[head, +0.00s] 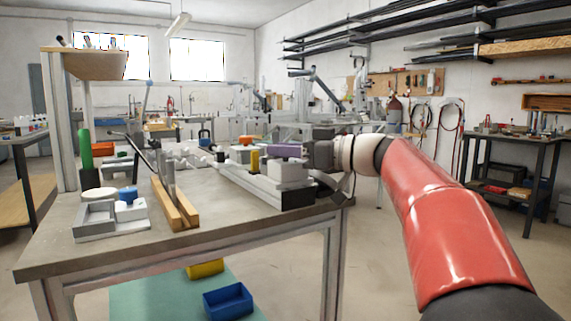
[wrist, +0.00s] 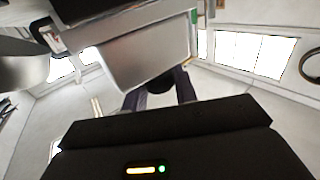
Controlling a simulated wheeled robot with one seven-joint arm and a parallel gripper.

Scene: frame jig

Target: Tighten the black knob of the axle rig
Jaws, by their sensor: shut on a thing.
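The axle rig (head: 262,188) is a long pale grey assembly with a black end, along the right side of the workbench. My gripper (head: 272,151) reaches in from the right at the rig's upper right part, its purple finger lying over it. In the wrist view my gripper (wrist: 159,96) has its two dark purple fingers on either side of the round black knob (wrist: 161,82), shut on it. The knob sits just below a large grey metal block (wrist: 147,52) of the rig in that view. In the head view the knob is hidden.
On the workbench (head: 110,245) stand a wooden-railed fixture (head: 183,218), a grey tray (head: 92,222) with a blue-topped block (head: 128,193) beside it, and a green cylinder (head: 85,148). A blue bin (head: 228,301) lies below.

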